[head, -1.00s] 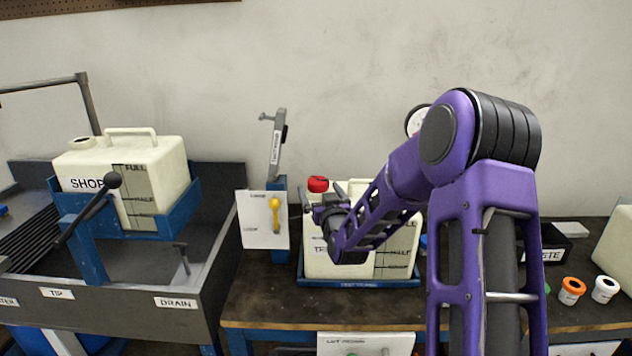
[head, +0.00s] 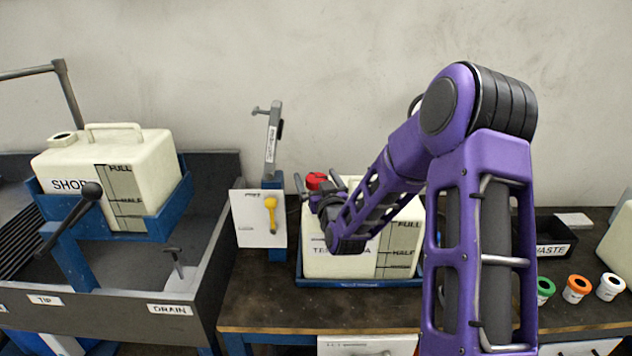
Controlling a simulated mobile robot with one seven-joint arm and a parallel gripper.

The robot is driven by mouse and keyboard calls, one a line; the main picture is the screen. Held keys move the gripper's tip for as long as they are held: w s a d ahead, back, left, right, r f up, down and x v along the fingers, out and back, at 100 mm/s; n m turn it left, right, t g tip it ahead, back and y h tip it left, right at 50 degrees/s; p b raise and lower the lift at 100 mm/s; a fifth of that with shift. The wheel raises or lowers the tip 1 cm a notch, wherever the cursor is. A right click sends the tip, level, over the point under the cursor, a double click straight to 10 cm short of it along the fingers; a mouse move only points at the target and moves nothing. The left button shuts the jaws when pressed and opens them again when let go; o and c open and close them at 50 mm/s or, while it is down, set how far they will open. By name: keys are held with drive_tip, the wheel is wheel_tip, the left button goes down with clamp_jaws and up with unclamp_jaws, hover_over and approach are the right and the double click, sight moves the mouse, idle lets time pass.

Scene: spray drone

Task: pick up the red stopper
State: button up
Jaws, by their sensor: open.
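The red stopper (head: 316,181) sits at the top left of a cream tank (head: 345,262) marked with FULL and HALF lines. The tank stands in a blue tray (head: 345,283) on the bench. My gripper (head: 318,190) is at the stopper, its dark fingers apart, one to the left of the red cap and one to the right in the picture. It is open. The arm hides part of the tank's front and top. I cannot tell whether the fingers touch the stopper.
A white panel with a yellow lever (head: 270,205) and a grey upright clamp (head: 272,145) stand just left of the tank. A SHOP tank (head: 140,165) sits in a blue cradle over the drain basin. Green, orange (head: 577,289) and white cups and a waste bin (head: 555,238) are at right.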

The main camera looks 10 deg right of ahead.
drive_tip(key=c, duration=1.4)
